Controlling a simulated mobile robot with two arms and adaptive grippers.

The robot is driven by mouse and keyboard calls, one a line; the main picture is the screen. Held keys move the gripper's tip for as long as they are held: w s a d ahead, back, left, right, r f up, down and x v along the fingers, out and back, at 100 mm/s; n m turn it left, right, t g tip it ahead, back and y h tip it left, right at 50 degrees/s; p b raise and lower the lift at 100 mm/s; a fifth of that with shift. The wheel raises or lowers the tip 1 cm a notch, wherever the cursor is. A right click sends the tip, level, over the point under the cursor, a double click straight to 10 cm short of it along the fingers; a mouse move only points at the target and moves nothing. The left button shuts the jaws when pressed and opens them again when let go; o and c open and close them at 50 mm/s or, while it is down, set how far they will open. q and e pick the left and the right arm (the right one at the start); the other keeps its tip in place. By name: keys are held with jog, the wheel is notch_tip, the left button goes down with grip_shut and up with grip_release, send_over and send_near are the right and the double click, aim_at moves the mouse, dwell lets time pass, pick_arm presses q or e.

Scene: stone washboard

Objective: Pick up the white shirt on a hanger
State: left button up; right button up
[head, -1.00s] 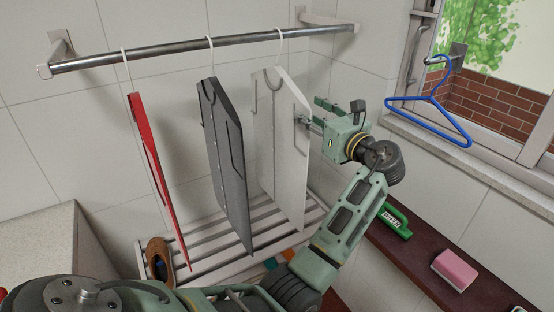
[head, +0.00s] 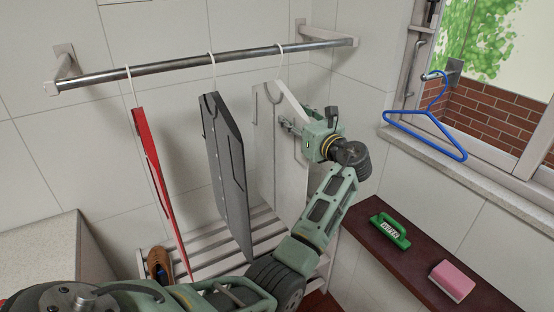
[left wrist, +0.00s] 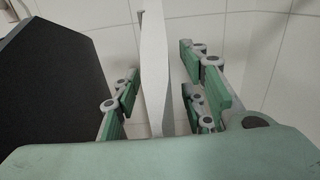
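The white shirt (head: 290,170) hangs on a white hanger (head: 280,62) from the metal rail, rightmost of three flat garments. My left gripper (head: 299,124) is at the upper right edge of the shirt and hides part of it. In the left wrist view the shirt (left wrist: 156,60) shows nearly edge-on between the two green fingers (left wrist: 160,85). The fingers stand apart, one on each side, with gaps visible to the shirt. My right gripper is not in view.
A dark grey garment (head: 228,160) hangs close to the left of the shirt, and a red one (head: 150,160) further left. A slatted rack (head: 205,252) stands below. A blue hanger (head: 425,135) hangs by the window. A green brush (head: 390,230) and pink sponge (head: 453,280) lie on a dark red ledge.

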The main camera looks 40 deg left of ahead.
pick_arm(q)
jog(key=shift+c, duration=0.4)
jog(key=shift+d, duration=0.1)
grip_shut()
jog(key=shift+r, duration=0.1)
